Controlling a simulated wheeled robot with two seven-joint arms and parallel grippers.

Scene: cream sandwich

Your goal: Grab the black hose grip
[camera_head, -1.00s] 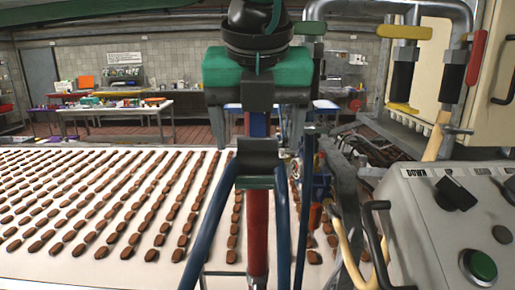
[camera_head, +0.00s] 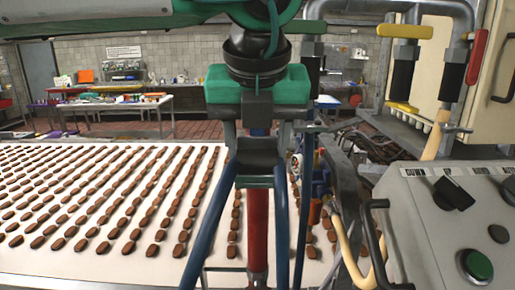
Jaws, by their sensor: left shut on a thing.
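The black hose grip (camera_head: 258,158) is a dark block in the middle of the head view, with blue hoses (camera_head: 207,235) bending down on both sides and a red upright (camera_head: 257,225) behind. My left gripper (camera_head: 258,138), with its teal body and dark fingers, comes down from above and is shut on the top of the grip. The fingers hide part of the grip's upper end. My right gripper is not in view.
A white conveyor (camera_head: 205,262) with rows of brown cookies lies to the left. A grey control panel (camera_head: 440,225) with a green button stands at the right. Pipes with black-gripped valves (camera_head: 402,75) and a bent cream handle (camera_head: 350,250) are close on the right.

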